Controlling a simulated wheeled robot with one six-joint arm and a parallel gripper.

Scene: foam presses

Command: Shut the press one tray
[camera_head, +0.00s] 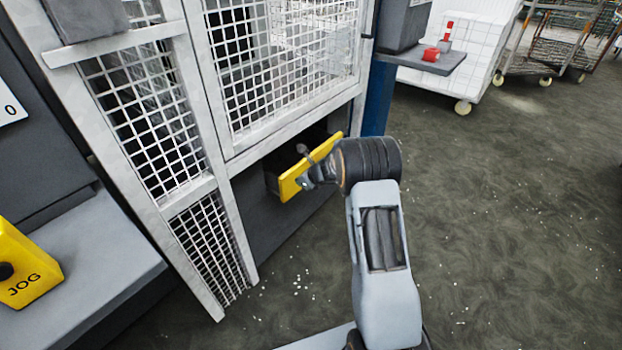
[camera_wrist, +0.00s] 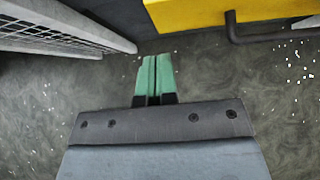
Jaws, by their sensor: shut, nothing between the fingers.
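The press one tray (camera_head: 310,166) has a yellow front and sits in the opening at the foot of the caged press. It stands out a little from the dark panel around it. A dark bar handle (camera_head: 304,151) is on its front. In the wrist view the yellow front (camera_wrist: 215,12) and the handle (camera_wrist: 270,36) show at the top. My gripper (camera_head: 305,184) is at the yellow front in the head view; whether it touches is unclear. In the wrist view its green fingertips (camera_wrist: 154,75) are together and empty, with floor behind them.
The white mesh guard (camera_head: 285,75) rises above the tray. A yellow JOG box (camera_head: 25,265) stands on a grey ledge at left. A small shelf (camera_head: 425,59) with red parts juts out at upper right. Wheeled carts (camera_head: 450,50) stand farther back. The floor at right is open.

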